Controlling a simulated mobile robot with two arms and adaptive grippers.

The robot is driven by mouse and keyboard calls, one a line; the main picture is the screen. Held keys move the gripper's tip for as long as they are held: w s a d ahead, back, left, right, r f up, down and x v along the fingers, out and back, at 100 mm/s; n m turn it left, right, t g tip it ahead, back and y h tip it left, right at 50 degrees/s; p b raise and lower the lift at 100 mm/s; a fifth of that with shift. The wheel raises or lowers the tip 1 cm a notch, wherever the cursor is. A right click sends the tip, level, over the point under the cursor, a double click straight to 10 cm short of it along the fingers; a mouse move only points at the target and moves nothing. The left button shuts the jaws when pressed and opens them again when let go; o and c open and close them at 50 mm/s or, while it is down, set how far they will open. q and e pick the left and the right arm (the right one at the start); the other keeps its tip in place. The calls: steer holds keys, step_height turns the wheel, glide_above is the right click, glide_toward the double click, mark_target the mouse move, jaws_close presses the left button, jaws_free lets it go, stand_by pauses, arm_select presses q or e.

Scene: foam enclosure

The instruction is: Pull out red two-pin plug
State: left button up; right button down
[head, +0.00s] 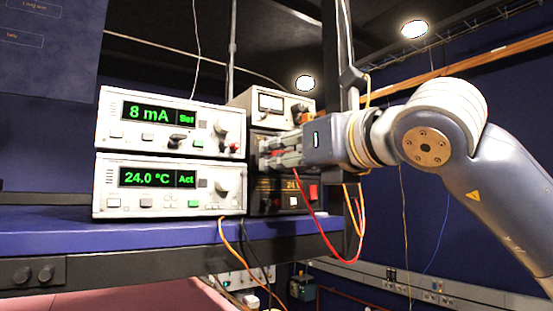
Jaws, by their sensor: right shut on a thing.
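My right gripper (272,154) reaches in from the right, level with the stacked power units. Its fingers are shut on a small red plug (277,153), most of which the fingers hide. A red cable (309,197) hangs from the fingers, loops down and rises on the right near the post. The dark power unit (262,193) is behind and below the fingers. Whether the plug's pins are in a socket cannot be seen. My left gripper is not in view.
Two white instruments reading 8 mA (170,146) and 24.0 °C (165,211) stand stacked to the left on the blue shelf (60,228). A meter unit (271,104) sits above the dark unit. A dark upright post (331,60) is close to the gripper. Orange cables hang below.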

steer(key=shift+b+v, duration=1.45)
steer(key=shift+v, duration=1.5)
